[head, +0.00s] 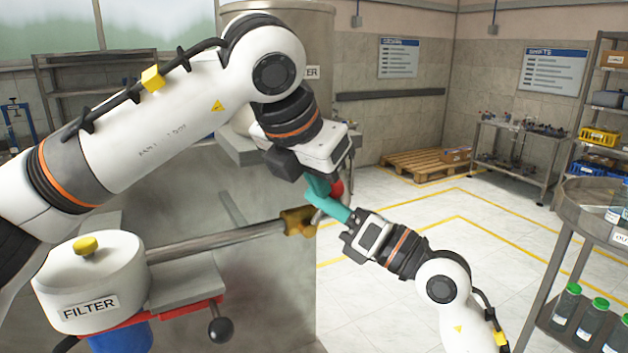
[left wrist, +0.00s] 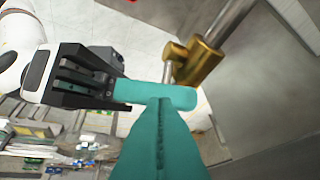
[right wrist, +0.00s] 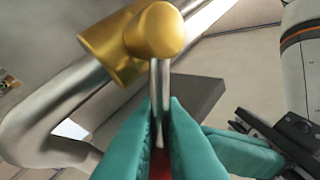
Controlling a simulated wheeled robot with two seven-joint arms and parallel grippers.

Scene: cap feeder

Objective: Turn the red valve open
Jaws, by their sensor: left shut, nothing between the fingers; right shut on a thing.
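The red valve handle (head: 336,188) shows in the head view beside the brass valve body (head: 299,221), partly hidden by my grippers. In the right wrist view a metal lever (right wrist: 159,85) runs from the brass body (right wrist: 150,33) down between my right fingers, and its red grip (right wrist: 160,165) shows between them. My right gripper (right wrist: 163,105) is shut on this handle. My left gripper (head: 320,190) is shut and empty, close to the right fingers. In the left wrist view its teal fingers (left wrist: 162,110) overlap the right gripper's fingers; I cannot tell whether they touch.
A steel pipe (head: 215,242) leads from the brass valve to a white filter housing (head: 90,285) at left. A large grey tank (head: 265,290) stands behind the pipe. A round cart (head: 590,210) with bottles stands at right. The floor between is clear.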

